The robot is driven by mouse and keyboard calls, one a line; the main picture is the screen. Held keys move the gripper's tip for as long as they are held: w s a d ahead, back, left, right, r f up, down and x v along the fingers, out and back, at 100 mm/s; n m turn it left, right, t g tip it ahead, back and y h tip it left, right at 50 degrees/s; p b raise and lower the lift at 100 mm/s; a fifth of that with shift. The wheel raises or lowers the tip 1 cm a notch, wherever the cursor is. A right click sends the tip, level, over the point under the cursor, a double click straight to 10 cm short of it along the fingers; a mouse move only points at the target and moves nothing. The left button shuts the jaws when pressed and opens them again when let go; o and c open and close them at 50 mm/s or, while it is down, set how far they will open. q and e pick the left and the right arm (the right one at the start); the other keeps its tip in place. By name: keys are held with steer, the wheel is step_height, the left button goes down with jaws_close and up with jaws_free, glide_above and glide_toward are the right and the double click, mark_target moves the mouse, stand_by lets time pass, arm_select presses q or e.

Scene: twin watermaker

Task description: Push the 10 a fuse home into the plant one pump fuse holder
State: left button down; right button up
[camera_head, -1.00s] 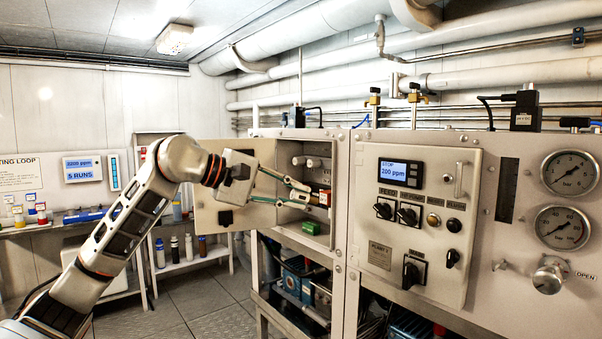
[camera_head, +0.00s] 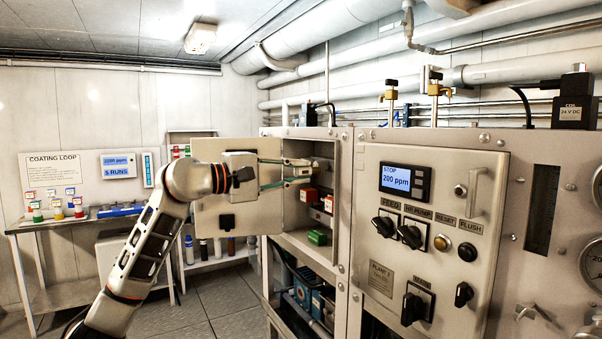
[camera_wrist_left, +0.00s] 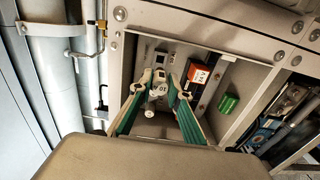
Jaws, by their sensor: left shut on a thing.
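My left gripper (camera_head: 300,172) reaches into the open grey cabinet (camera_head: 342,240) on the left of the panel. In the left wrist view its green-sided fingers (camera_wrist_left: 158,88) are shut on a small pale round piece marked "10", which I take to be the 10 A fuse (camera_wrist_left: 157,90). The fuse is at the white holders on the cabinet's back wall. The fingers cover the holder, so I cannot tell how deep the fuse sits. My right gripper is not in view.
Red-and-white blocks (camera_head: 308,194) sit just below the gripper, and a green block (camera_head: 317,237) lies lower in the cabinet. The cabinet door (camera_head: 228,215) stands open behind my arm. The plant panel (camera_head: 440,230) with knobs and a 200 ppm display is at right.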

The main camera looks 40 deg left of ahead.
mark_target(310, 170)
arm_select(q)
steer(key=shift+d+f, duration=0.1)
steer(key=shift+f, duration=0.05)
steer(key=shift+w+d+r, duration=0.1)
steer(key=shift+w+r, duration=0.1)
steer(key=shift+r, duration=0.05)
steer(key=shift+p+x, duration=0.45)
steer(key=shift+x, duration=0.35)
steer(key=shift+p+x, duration=0.7)
steer(key=shift+x, duration=0.9)
steer(key=shift+w+d+f, duration=0.1)
steer(key=shift+w, duration=0.2)
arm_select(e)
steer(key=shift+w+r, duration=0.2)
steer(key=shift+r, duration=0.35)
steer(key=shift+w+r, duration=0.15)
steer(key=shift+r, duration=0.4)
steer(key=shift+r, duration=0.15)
arm_select(q)
steer(key=shift+w+d+p, duration=0.25)
steer(key=shift+w+p, duration=0.2)
steer(key=shift+w, duration=0.15)
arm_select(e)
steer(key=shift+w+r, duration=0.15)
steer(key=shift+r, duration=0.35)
